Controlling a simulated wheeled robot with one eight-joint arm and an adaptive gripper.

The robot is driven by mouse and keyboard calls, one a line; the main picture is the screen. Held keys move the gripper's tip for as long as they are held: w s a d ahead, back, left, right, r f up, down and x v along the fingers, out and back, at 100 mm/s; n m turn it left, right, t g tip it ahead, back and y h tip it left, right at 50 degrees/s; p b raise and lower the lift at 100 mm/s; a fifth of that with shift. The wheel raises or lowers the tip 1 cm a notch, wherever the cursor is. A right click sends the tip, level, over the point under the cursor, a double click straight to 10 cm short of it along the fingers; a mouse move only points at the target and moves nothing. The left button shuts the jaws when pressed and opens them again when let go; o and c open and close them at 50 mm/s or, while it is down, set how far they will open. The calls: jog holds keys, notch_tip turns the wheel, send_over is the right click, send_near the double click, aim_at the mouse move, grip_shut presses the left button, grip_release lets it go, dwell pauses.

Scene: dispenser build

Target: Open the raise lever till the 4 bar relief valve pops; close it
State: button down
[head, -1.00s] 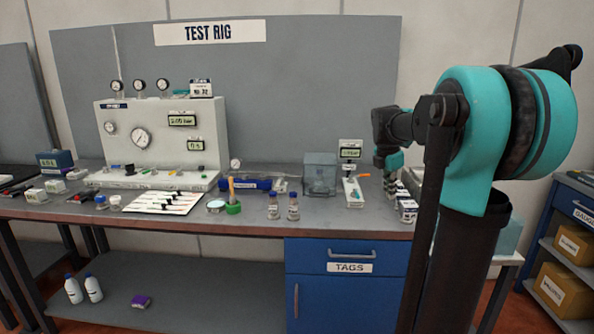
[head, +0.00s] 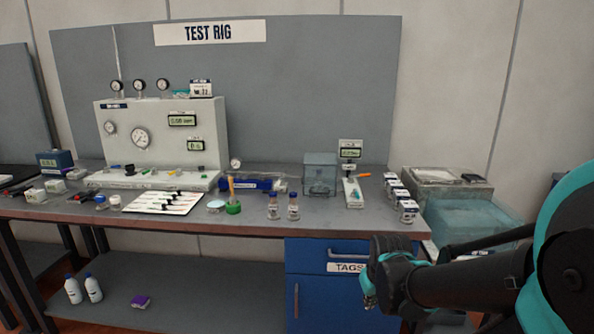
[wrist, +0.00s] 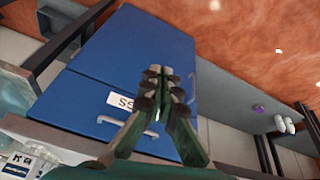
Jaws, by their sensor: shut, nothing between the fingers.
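The grey test panel (head: 165,140) stands at the back left of the bench, with a large dial gauge (head: 140,139), a small gauge (head: 109,127) and two green displays. I cannot tell which is the raise lever or where the relief valve is. My gripper (head: 368,290) is low in front of the blue cabinet, far right of the panel. In the wrist view my gripper (wrist: 160,78) has its fingers together and empty.
The blue cabinet (head: 305,258) is under the bench's right part. Two small bottles (head: 273,207) stand near the front edge, and a white stand with an orange handle (head: 354,190) is behind. Several labelled jars (head: 407,212) and a clear bluish bin (head: 470,222) are at the right.

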jog(key=shift+s+a+f+m, duration=0.2)
jog(key=shift+s+f+m, duration=0.3)
jog(key=shift+s, duration=0.2)
jog(key=shift+s+a+f+m, duration=0.15)
jog(key=shift+s+f+m, duration=0.35)
jog(key=shift+s, duration=0.15)
dwell(6.7)
